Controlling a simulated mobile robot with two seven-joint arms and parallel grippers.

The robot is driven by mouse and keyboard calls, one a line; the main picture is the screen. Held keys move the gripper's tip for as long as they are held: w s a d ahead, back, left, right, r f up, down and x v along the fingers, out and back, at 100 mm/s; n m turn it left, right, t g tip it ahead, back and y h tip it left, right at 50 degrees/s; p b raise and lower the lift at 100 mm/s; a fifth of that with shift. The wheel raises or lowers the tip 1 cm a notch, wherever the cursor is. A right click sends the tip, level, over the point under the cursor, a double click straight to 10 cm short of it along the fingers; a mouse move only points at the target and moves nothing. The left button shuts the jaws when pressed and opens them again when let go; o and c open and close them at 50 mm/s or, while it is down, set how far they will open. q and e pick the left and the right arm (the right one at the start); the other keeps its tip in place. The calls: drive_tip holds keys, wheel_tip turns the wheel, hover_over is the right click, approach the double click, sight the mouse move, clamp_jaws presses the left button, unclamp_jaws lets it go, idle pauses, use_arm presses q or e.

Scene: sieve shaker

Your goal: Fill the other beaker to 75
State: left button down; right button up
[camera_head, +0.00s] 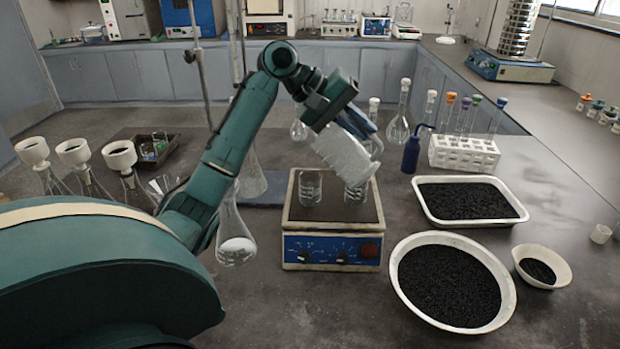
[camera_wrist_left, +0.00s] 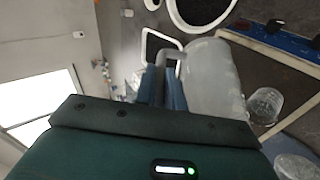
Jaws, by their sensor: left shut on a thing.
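A translucent whitish jug (camera_head: 345,155) hangs tilted above the hotplate, in front of the right beaker's upper part. My left gripper (camera_head: 362,122) is shut on its handle. The blue fingers (camera_wrist_left: 162,86) and the jug (camera_wrist_left: 210,82) also show in the left wrist view. Two clear glass beakers stand on the hotplate (camera_head: 332,250): the left beaker (camera_head: 310,188) shows whole, the right beaker (camera_head: 355,194) is partly hidden by the jug. A beaker (camera_wrist_left: 265,104) shows beside the jug in the left wrist view. I cannot read the beakers' levels. My right gripper is not in view.
A flask (camera_head: 236,240) stands left of the hotplate. At the right are a tray (camera_head: 427,212) and a bowl (camera_head: 400,297) of black granules, and a small dish (camera_head: 563,270). A blue bottle (camera_head: 411,155) and a tube rack (camera_head: 463,153) stand behind. The front middle bench is clear.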

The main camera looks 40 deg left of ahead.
use_arm(q)
drive_tip(key=shift+a+b, duration=0.15)
drive_tip(key=shift+b, duration=0.25)
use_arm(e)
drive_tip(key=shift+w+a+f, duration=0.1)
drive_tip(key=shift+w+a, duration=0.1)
use_arm(q)
drive_tip(key=shift+s+a+h, duration=0.1)
drive_tip(key=shift+a+h, duration=0.05)
drive_tip(key=shift+h, duration=0.25)
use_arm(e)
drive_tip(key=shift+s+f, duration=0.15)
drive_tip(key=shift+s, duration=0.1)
use_arm(q)
drive_tip(key=shift+a+t+h, duration=0.2)
drive_tip(key=shift+t+h, duration=0.1)
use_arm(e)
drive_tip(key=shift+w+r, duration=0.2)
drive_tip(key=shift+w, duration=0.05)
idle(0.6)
use_arm(q)
drive_tip(key=shift+a, duration=0.15)
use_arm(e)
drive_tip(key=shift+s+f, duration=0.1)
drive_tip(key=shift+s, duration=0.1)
use_arm(q)
drive_tip(key=shift+s+a+n, duration=0.1)
drive_tip(key=shift+n, duration=0.2)
idle(0.4)
